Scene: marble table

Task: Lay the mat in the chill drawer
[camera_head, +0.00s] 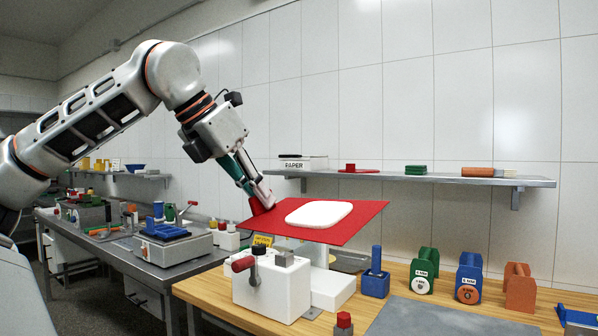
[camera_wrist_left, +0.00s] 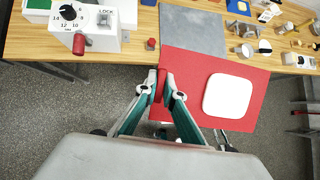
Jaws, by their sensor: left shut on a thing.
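My left gripper (camera_head: 262,200) is shut on the red upright grip at the edge of a flat red board (camera_head: 355,220). A white rounded-square piece, which looks like the mat (camera_head: 318,214), lies flat on the board. In the left wrist view, the left gripper (camera_wrist_left: 166,92) holds the grip, and the board (camera_wrist_left: 190,60) with the white mat (camera_wrist_left: 229,96) extends to the right. A white machine (camera_head: 270,290) with a dial and red handle stands below the board; it also shows in the left wrist view (camera_wrist_left: 104,42). I cannot tell which part is the chill drawer. My right gripper is not in view.
On the wooden table are a blue block (camera_head: 375,283), green (camera_head: 424,270), blue (camera_head: 469,278) and orange (camera_head: 520,287) holders, a small red-topped piece (camera_head: 343,324) and a grey slab (camera_head: 430,318). A wall shelf (camera_head: 430,179) runs behind. A grey side bench (camera_head: 125,255) stands left.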

